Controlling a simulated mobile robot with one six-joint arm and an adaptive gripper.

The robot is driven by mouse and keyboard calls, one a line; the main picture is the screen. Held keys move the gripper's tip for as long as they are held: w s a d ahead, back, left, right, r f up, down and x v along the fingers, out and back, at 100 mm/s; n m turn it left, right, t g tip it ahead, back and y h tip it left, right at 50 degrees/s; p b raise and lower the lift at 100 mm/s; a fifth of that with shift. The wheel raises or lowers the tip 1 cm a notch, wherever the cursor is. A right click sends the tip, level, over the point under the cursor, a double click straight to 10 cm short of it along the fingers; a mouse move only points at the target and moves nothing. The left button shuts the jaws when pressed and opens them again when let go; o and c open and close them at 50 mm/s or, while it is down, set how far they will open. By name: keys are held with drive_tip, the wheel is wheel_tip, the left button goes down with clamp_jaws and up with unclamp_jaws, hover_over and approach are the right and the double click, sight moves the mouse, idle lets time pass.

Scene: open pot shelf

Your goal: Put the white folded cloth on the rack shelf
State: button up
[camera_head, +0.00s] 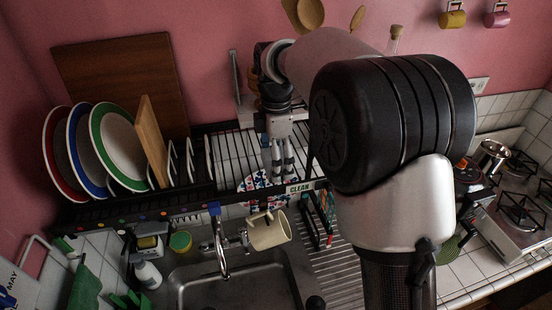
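The rack shelf (230,150) is a dark-framed shelf of pale wires above the sink, with a CLEAN label on its front edge. My gripper (283,178) points down over the right part of this shelf, near the front edge. Its two fingers are close together, but I cannot see whether anything is between them. A white piece with a blue and red pattern (256,184) shows around the fingertips. I cannot tell whether it is the folded cloth, or whether it touches the fingers. No plain white folded cloth can be made out elsewhere; my arm hides much of the right side.
Several plates (119,146) and a wooden board (151,140) stand upright on the rack's left. A cream mug (268,232) is near the tap (219,250), below the shelf front. The sink (235,290) is below. A stove (520,225) is at right. The shelf's middle looks clear.

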drive_tip(key=shift+f, duration=0.15)
drive_tip(key=o, duration=1)
drive_tip(key=shift+c, duration=0.2)
